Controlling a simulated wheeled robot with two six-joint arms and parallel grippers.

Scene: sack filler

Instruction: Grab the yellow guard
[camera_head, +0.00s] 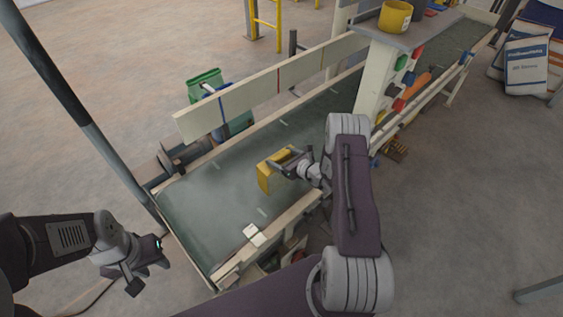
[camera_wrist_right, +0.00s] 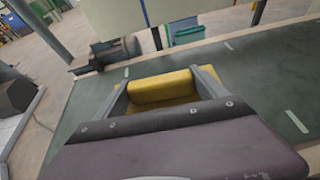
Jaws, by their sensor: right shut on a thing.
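The yellow guard (camera_head: 264,177) is an angled yellow piece above the green conveyor belt (camera_head: 200,213) in the head view. My right gripper (camera_head: 283,162) is shut on it. In the right wrist view the yellow guard (camera_wrist_right: 163,87) sits between the two grey fingers of my right gripper (camera_wrist_right: 163,84). Whether the guard touches the belt I cannot tell. My left gripper (camera_head: 146,268) is off the belt's near left corner, away from the guard; whether its jaws are open I cannot tell.
A cream side board (camera_head: 265,83) runs along the belt's far side. A control post with coloured buttons (camera_head: 387,80) and a yellow cup-like container (camera_head: 396,16) stand at the upper right. White sacks (camera_head: 526,65) stand at far right. A dark pole (camera_head: 75,105) rises at left.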

